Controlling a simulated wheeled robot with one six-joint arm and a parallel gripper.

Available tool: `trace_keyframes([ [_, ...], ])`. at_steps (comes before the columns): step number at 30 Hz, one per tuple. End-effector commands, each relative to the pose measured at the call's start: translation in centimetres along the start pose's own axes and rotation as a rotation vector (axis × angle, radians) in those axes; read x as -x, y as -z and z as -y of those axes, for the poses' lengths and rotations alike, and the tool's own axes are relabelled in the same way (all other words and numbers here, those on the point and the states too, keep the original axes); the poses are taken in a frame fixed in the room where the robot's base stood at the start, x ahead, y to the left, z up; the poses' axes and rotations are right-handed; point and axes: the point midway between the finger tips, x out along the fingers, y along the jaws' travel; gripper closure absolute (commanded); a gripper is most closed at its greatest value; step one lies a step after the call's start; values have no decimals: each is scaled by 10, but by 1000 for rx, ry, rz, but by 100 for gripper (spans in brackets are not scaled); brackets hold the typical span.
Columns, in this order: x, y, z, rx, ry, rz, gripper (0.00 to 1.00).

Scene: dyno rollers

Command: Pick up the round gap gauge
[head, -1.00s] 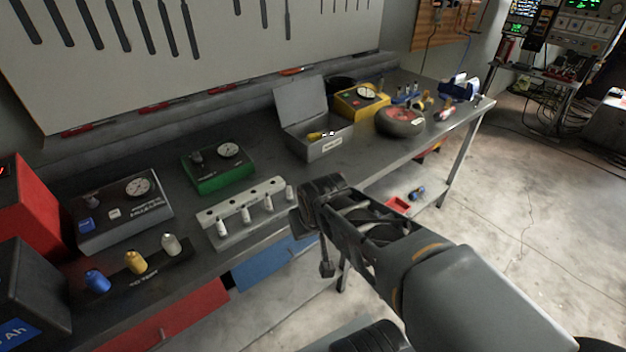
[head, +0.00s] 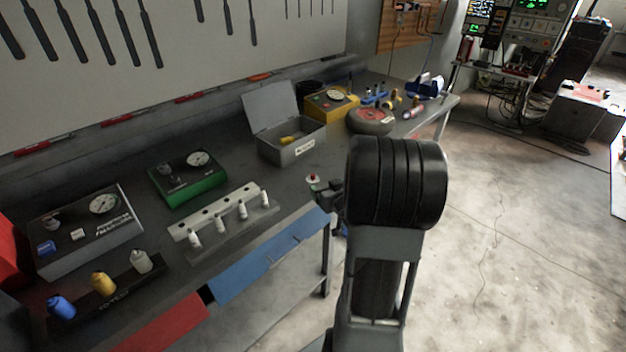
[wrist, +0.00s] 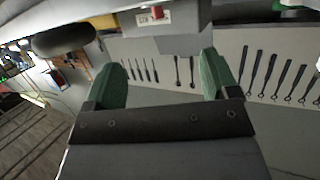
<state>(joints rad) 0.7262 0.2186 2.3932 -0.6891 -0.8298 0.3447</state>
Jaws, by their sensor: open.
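I cannot pick out the round gap gauge with certainty. A small round red-and-white piece (head: 313,180) shows at the bench's front edge in the head view, close to the dark end of my arm; what it is cannot be told. In the wrist view my gripper (wrist: 163,76) has its two green fingers wide apart with nothing between them. In the head view my arm's thick black joint hides most of the gripper. The wrist picture looks turned over, with tool board behind the fingers and bench items along the top.
On the bench (head: 232,160) stand an open metal box (head: 290,152), a green tester (head: 187,180), a yellow tester (head: 330,103), a grey-and-red round item (head: 371,122) and a plug rack (head: 222,222). Colored bottles stand at front left. The floor (head: 500,250) at right is open.

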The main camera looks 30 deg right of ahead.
Motion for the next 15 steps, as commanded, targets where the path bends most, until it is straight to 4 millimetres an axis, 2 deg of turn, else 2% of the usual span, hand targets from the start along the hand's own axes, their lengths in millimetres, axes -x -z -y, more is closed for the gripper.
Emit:
trace_keyframes([
  [1, -11, 0, 1, 0, 3, 1, 19],
  [6, -38, 0, 0, 1, 2, 2, 19],
  [15, -57, 0, 0, 2, 0, 2, 19],
])
